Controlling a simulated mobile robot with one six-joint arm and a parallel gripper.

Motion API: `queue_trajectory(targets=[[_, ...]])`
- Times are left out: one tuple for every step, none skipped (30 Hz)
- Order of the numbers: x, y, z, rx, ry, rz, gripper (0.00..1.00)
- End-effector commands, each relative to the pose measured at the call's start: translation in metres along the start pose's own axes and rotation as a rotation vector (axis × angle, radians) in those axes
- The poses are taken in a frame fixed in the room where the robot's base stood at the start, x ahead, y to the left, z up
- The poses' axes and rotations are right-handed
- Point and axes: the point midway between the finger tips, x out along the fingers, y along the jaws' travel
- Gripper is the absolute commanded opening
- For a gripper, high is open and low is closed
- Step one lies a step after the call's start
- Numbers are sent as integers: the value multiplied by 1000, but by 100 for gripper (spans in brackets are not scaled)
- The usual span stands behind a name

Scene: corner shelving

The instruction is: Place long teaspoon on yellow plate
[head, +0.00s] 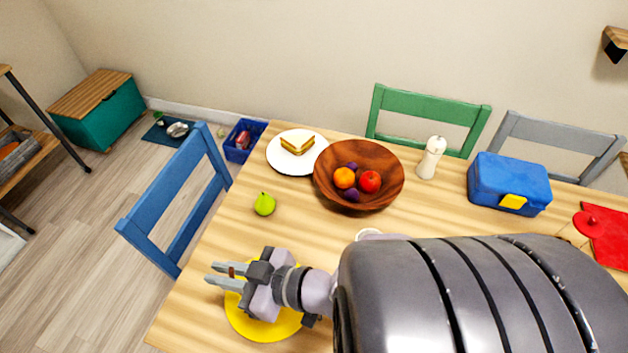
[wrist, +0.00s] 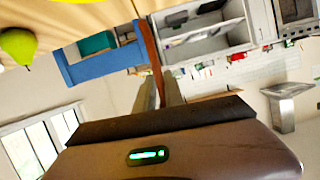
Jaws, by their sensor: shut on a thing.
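The yellow plate (head: 248,328) lies on the table near its front left edge, partly hidden beneath my arm. My gripper (head: 215,274) is over the plate's left side, with its fingers reaching left past the rim. It is shut on a thin brown thing, likely the long teaspoon (head: 231,271), of which only a small bit shows in the head view. In the wrist view the brown teaspoon (wrist: 151,48) runs up from between the fingers (wrist: 160,90). A strip of the yellow plate (wrist: 88,14) shows at the top there. I cannot tell the height above the plate.
A green pear (head: 264,204) sits behind the plate. Further back are a white plate (head: 277,165) with a sandwich, a wooden fruit bowl (head: 330,190), a white shaker (head: 431,158) and a blue lunchbox (head: 508,182). A blue chair (head: 165,215) stands at the left edge.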

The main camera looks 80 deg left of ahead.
Motion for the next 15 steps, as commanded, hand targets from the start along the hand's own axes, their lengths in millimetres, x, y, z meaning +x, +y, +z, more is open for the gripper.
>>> queue_trajectory(targets=[[-1, 0, -1, 1, -2, 0, 0], [-1, 0, -2, 1, -2, 0, 0], [-1, 0, -2, 1, -2, 0, 0], [-1, 0, -2, 1, -2, 0, 0], [-1, 0, -2, 1, -2, 0, 0], [0, 0, 0, 1, -2, 0, 0], [0, 0, 1, 1, -2, 0, 0], [0, 0, 1, 1, -2, 0, 15], [0, 0, 0, 0, -2, 0, 23], [0, 0, 0, 0, -2, 0, 29], [0, 0, 0, 0, -2, 0, 34], [0, 0, 0, 0, -2, 0, 35], [0, 0, 0, 0, -2, 0, 35], [0, 0, 0, 0, -2, 0, 35], [0, 0, 0, 1, -2, 0, 35]])
